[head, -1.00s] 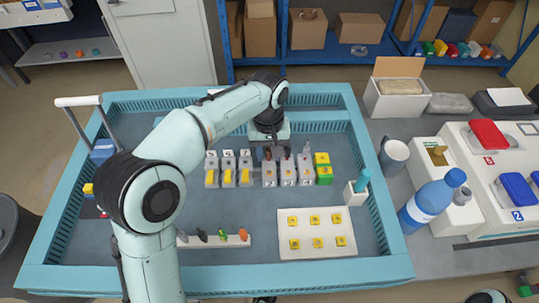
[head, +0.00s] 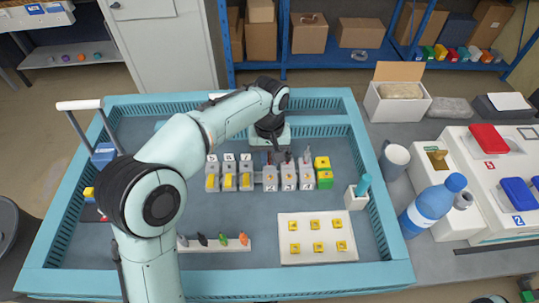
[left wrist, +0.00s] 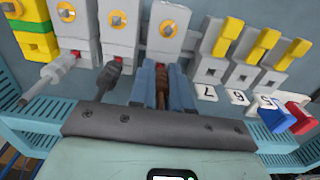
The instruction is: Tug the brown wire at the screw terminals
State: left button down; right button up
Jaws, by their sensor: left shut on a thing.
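A row of grey screw terminals (head: 287,179) stands in the middle of the blue-rimmed workbench tray. In the left wrist view, brass screws show on the terminals (left wrist: 165,28), with red openings below. My left gripper (head: 269,154) is at the back of the leftmost terminal in the head view. In the left wrist view, my left gripper (left wrist: 161,88) has its blue fingers shut on the brown wire (left wrist: 161,82), close to the terminal's opening. A dark grey wire (left wrist: 108,80) and a light grey wire (left wrist: 42,84) come from the neighbouring terminals. My right gripper is not in view.
Grey lever terminals with yellow levers (left wrist: 265,47) stand beside the screw terminals, with numbered tags below. A yellow-green block (head: 323,172) stands at the other end. A white plate with yellow pieces (head: 317,251) and a strip with coloured plugs (head: 210,245) lie nearer.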

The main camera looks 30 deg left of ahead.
pick_arm(q)
jog(key=shift+r+p, duration=0.25)
jog(key=shift+p, duration=0.4)
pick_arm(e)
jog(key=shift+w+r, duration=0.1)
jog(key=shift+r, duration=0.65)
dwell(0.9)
pick_arm(q)
jog(key=shift+f, duration=0.3)
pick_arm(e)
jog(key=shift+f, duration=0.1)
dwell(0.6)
pick_arm(q)
jog(key=c, duration=0.6)
grip_release()
jog(key=shift+r, duration=0.2)
notch_tip(320, 180, up, 7)
jog(key=p, duration=0.7)
jog(key=shift+r, duration=0.2)
jog(key=shift+f, duration=0.1)
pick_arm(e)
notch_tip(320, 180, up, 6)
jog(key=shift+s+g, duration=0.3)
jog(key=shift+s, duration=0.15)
